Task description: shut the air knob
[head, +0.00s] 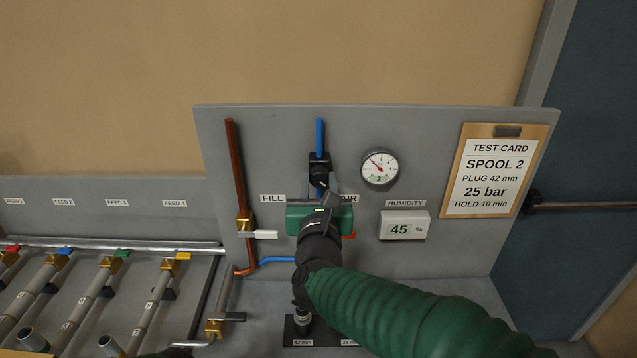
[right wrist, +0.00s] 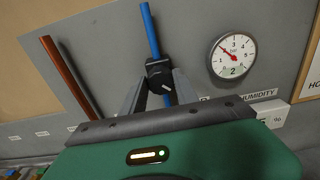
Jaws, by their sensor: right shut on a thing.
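In the right wrist view the knob (right wrist: 159,74) shows a short white mark, which lies at a slant. My right gripper (head: 319,189) reaches up to the panel from below. Its two grey fingers (right wrist: 157,92) are shut on the knob, one on each side. The green gripper body hides the panel below the knob and part of the AIR label (head: 350,198). My left gripper does not show clearly.
A round gauge (head: 380,168) is right of the knob, its needle pointing up-left. Below it is a humidity display (head: 404,225) reading 45. A copper pipe (head: 236,170) with a white-handled FILL valve (head: 257,235) is at left. A test card (head: 493,170) hangs at right.

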